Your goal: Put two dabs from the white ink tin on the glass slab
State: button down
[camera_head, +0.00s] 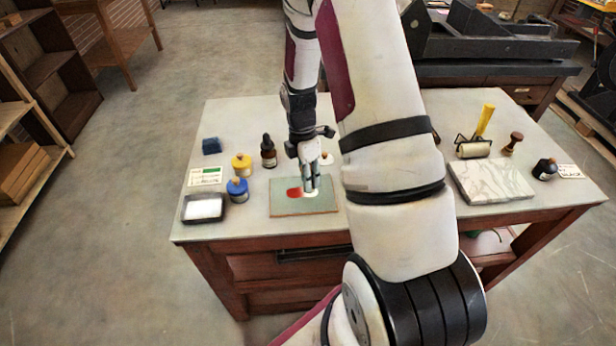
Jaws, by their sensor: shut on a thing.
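The glass slab (290,209) is a flat grey-green plate near the front edge of the table. A red patch (293,193) lies on it, with a white patch (309,195) just to its right. My gripper (312,184) points down over the slab at the white patch. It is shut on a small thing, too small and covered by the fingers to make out. A small white tin (327,158) with a tan top, probably the white ink tin, stands behind the slab, partly hidden by my arm.
Left of the slab stand a yellow tin (242,165), a blue tin (237,190), a dark dropper bottle (268,152) and a black tray (204,220). A roller (473,149), marble slab (490,181) and black ink bottle (545,169) are right of my arm.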

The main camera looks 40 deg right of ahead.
jog(key=shift+f, duration=0.1)
jog(key=shift+r+p, duration=1.75)
jog(key=shift+r, duration=1.8)
